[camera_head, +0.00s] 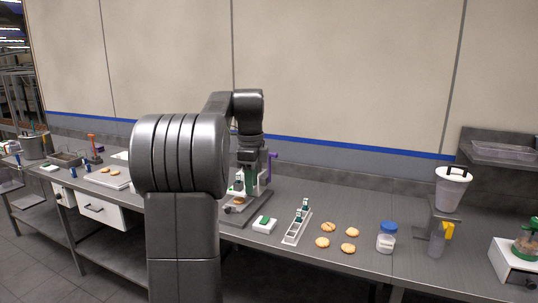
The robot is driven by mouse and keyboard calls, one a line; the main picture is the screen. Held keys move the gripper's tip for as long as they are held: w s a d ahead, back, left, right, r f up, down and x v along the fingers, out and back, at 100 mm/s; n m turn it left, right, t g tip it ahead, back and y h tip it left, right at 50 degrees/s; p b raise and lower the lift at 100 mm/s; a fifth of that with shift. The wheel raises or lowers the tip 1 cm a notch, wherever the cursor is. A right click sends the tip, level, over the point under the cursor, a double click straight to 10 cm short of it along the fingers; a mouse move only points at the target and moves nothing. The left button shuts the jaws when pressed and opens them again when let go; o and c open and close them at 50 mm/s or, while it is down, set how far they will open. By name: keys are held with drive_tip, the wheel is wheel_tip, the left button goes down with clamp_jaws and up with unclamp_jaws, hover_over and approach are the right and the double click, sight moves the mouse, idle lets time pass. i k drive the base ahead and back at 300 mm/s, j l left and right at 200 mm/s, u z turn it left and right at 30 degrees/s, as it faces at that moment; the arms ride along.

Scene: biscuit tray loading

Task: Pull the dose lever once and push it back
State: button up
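A dispenser stands at the right of the bench, with a white, dark-lidded hopper (452,188) on top. A clear cup (436,244) is below the hopper. My gripper (248,172) points down over a grey-based press-like device (232,213) with a purple handle (272,163), well left of the dispenser. The fingers are small and blend with the device, so I cannot tell whether they are open or touching it.
Several biscuits (328,227) and a blue-lidded jar (387,238) lie between my gripper and the dispenser. A narrow white rack (296,228) and a white box with a green top (264,224) are nearer my gripper. A green-topped device (526,246) stands far right.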

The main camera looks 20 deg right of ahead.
sight(275, 155)
drive_tip(key=i+l+z, duration=0.1)
drive_tip(key=i+l, duration=0.15)
drive_tip(key=i, duration=0.35)
drive_tip(key=i+l+z, duration=0.1)
drive_tip(key=i, duration=0.45)
drive_tip(key=i+l+z, duration=0.1)
drive_tip(key=i, duration=0.5)
drive_tip(key=l, duration=0.1)
